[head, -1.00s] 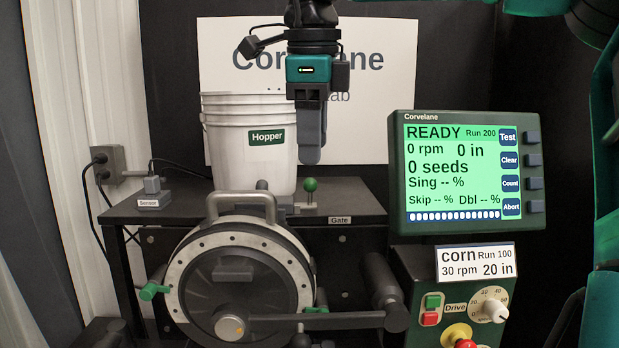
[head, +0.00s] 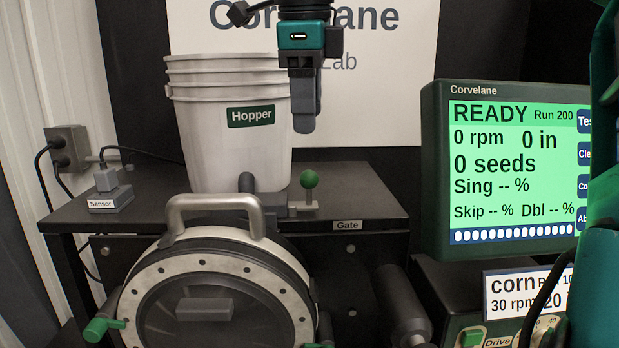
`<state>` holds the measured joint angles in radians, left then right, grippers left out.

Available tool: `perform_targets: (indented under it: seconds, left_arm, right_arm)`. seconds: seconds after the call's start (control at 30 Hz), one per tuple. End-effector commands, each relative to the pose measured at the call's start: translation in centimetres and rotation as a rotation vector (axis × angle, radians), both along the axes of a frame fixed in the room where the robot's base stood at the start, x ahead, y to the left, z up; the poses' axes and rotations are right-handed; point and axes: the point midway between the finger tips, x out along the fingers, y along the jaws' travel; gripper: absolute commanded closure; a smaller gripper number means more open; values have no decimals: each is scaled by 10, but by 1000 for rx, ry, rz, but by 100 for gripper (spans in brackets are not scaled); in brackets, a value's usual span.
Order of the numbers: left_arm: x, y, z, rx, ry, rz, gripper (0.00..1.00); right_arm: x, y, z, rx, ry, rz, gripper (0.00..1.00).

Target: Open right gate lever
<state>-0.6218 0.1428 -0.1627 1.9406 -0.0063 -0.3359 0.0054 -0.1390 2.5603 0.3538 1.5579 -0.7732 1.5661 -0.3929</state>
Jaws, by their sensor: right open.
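The gate lever (head: 309,181) has a green ball knob on a short upright stem. It stands on the black table just right of the hopper's outlet, above the "Gate" label (head: 347,225). The white hopper bucket (head: 228,150) stands behind and to the left of it. My right gripper (head: 305,122) hangs fingers down, above the knob in the picture, with a visible gap between them. It is open and holds nothing; its fingers overlap each other from this side. My left gripper is not in view.
The round seed meter (head: 212,255) with its grey handle (head: 215,204) sits in front of the table. A sensor block (head: 110,190) is at the left. The screen (head: 515,170), reading READY, stands at the right, partly covered by my arm. Space right of the knob is clear.

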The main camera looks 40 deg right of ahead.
Motion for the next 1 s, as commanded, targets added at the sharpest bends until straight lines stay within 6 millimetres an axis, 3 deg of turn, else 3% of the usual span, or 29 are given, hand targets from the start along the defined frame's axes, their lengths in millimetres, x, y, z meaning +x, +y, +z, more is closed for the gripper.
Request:
perform_targets:
  seconds: [0.5,0.7,1.0]
  left_arm:
    - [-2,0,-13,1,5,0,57]
    - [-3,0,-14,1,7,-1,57]
    - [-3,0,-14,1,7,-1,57]
  right_arm:
    - [11,-14,-97,2,3,1,45]
    - [13,-17,-115,1,2,0,45]
    - [14,-18,-117,1,1,0,45]
